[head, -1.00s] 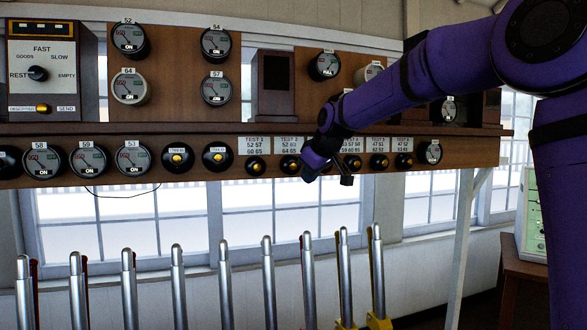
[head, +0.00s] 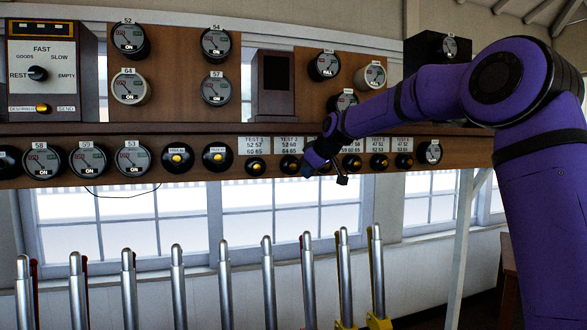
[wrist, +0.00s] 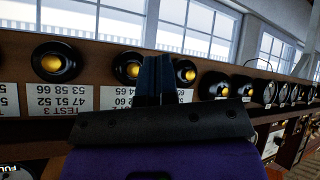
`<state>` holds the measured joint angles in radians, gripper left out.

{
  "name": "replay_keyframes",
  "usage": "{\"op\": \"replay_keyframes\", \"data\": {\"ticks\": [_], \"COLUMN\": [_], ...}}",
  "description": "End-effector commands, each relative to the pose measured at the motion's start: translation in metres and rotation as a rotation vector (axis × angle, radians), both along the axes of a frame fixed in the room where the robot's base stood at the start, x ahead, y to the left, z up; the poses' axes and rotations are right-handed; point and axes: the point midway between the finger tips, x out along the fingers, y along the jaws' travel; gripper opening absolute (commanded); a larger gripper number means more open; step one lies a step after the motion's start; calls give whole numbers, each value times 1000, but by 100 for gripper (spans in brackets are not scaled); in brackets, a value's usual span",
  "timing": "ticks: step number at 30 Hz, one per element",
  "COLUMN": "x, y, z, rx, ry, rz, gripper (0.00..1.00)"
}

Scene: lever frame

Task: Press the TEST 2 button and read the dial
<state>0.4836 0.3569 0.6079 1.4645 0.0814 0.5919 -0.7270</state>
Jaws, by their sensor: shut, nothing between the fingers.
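The TEST 2 button (head: 290,165) is a yellow-centred black knob on the wooden shelf front, under its white label (head: 288,145). In the wrist view, which is upside down, the button (wrist: 131,68) shows just left of my fingers. My gripper (head: 307,170) is shut and empty, its tip close to the right of the button in the head view. In the wrist view my gripper (wrist: 156,60) lies between the TEST 2 and TEST 1 buttons; I cannot tell if it touches. Several round dials show, including dial 52 (head: 128,40) and dial 64 (head: 129,86); their needles are too small to read.
The TEST 1 button (head: 256,166) is to the left, and the TEST 3 button (wrist: 57,62) shows in the wrist view. More buttons and dials line the shelf front. A row of upright steel levers (head: 225,290) stands below, in front of the windows.

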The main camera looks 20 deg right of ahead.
Motion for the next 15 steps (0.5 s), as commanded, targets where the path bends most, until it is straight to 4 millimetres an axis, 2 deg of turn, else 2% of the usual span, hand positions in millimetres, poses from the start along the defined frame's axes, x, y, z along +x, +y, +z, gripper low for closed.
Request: {"op": "replay_keyframes", "data": {"ticks": [15], "x": [60], "y": [3], "z": [-1], "rx": [1], "ry": [0], "rz": [1], "gripper": [0]}}
